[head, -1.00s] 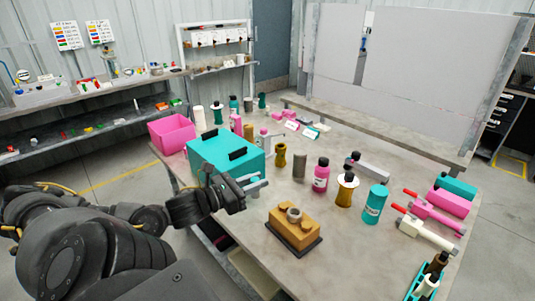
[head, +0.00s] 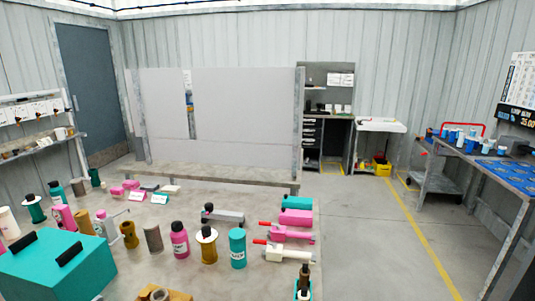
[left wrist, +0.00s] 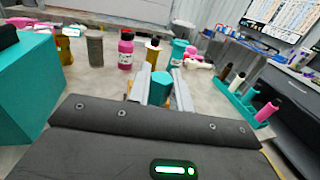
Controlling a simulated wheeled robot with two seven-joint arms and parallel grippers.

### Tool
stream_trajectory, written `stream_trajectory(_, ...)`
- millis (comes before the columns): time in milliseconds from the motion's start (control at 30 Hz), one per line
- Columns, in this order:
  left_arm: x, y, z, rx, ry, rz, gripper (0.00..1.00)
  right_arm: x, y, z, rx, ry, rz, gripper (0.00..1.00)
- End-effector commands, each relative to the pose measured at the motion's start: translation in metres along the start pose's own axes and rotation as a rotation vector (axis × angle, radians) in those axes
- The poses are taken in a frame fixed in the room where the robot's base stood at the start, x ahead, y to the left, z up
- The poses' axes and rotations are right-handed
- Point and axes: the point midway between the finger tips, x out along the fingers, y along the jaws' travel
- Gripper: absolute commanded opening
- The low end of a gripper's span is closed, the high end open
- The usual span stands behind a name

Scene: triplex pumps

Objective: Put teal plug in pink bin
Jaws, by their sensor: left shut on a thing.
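In the left wrist view my left gripper (left wrist: 160,77) is shut on the teal plug (left wrist: 160,88). The plug shows as a short teal cylinder between the two pale fingers, held in front of the dark gripper body. My left gripper is outside the head view. My right gripper shows in neither view. The pink bin is in neither current view.
A large teal box (head: 58,270) stands at the table's left; it also shows in the left wrist view (left wrist: 25,92). Pink bottle (head: 180,240), teal bottle (head: 237,248) and several pumps crowd the tabletop.

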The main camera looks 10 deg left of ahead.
Motion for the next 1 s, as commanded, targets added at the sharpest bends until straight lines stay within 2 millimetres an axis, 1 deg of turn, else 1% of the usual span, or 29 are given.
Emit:
stream_trajectory(33,-0.005,-0.004,-0.016,-0.007,-0.006,0.0,0.0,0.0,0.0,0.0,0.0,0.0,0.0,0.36)
stream_trajectory(100,-0.011,-0.015,-0.036,-0.007,-0.007,-0.017,0.0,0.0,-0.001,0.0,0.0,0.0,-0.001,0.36)
stream_trajectory(167,-0.014,-0.026,-0.052,-0.008,-0.007,-0.034,0.0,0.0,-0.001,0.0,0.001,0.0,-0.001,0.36)
stream_trajectory(233,-0.014,-0.041,-0.067,-0.007,-0.008,-0.058,0.0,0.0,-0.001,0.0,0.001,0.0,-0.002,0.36)
stream_trajectory(267,-0.012,-0.049,-0.073,-0.007,-0.009,-0.07,0.0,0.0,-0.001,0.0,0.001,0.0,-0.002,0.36)
stream_trajectory(333,-0.005,-0.073,-0.086,-0.008,-0.012,-0.108,0.0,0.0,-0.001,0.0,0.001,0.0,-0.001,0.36)
stream_trajectory(367,0.001,-0.084,-0.09,-0.007,-0.014,-0.126,0.0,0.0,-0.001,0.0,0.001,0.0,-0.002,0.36)
stream_trajectory(400,0.009,-0.1,-0.092,-0.006,-0.014,-0.153,0.0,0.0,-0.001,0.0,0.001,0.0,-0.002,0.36)
stream_trajectory(467,0.025,-0.124,-0.091,-0.002,-0.016,-0.191,0.0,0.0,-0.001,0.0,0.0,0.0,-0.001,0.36)
stream_trajectory(533,0.044,-0.149,-0.084,0.0,-0.017,-0.231,0.0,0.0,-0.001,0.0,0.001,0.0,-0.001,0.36)
stream_trajectory(600,0.064,-0.17,-0.072,0.003,-0.018,-0.263,0.0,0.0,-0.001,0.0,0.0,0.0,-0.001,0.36)
stream_trajectory(667,0.078,-0.183,-0.06,0.004,-0.016,-0.281,0.0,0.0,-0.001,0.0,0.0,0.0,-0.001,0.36)
stream_trajectory(700,0.087,-0.19,-0.05,0.006,-0.016,-0.289,0.0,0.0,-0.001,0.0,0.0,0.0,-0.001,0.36)
stream_trajectory(800,0.104,-0.198,-0.031,0.007,-0.011,-0.293,0.0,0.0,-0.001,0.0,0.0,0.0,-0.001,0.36)
stream_trajectory(900,0.114,-0.2,-0.016,0.006,-0.007,-0.291,0.0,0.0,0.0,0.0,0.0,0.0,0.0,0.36)
stream_trajectory(1000,0.12,-0.2,-0.009,0.004,-0.003,-0.288,0.0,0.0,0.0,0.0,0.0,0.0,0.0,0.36)
